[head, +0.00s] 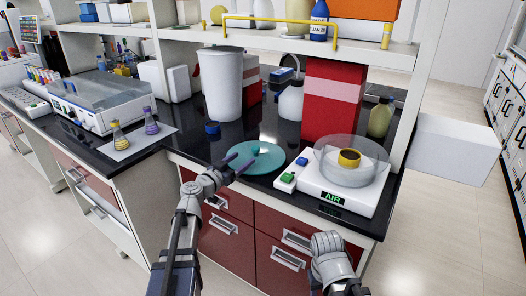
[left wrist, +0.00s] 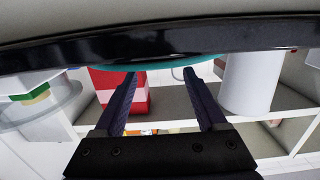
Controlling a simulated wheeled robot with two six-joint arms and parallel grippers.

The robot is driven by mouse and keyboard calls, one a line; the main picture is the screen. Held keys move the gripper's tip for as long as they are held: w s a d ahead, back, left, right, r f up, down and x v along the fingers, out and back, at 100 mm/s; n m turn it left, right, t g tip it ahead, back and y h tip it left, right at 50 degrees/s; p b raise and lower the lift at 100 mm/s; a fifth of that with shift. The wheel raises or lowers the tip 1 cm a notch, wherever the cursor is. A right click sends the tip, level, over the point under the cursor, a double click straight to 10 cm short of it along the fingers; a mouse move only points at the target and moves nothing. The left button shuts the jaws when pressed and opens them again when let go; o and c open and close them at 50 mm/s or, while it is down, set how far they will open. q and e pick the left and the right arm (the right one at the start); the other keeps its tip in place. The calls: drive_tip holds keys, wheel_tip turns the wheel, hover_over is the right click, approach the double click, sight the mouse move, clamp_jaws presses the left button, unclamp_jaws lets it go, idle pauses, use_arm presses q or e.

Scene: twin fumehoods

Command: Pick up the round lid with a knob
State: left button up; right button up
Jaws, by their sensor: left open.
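The round lid (head: 268,162), a flat teal disc with what looks like a small knob near its middle, lies on the black bench top close to the front edge. In the left wrist view only a thin teal strip of the lid (left wrist: 165,62) shows behind the dark bench edge. My left gripper (head: 240,163) reaches over the near left part of the lid, its two dark fingers apart with nothing between them. The fingers also show spread in the left wrist view (left wrist: 168,82). I cannot tell whether they touch the lid. My right gripper is not visible; only a grey arm part shows.
Behind are a white cylinder (head: 221,85), a red box (head: 328,115) and a blue cap (head: 212,128). A shelf (head: 290,44) hangs above.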

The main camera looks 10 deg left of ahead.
sight(256, 150)
use_arm(q)
drive_tip(key=shift+x, duration=4.35)
drive_tip(key=shift+s+d, duration=0.1)
drive_tip(key=shift+d, duration=0.05)
drive_tip(key=shift+c, duration=0.4)
clamp_jaws()
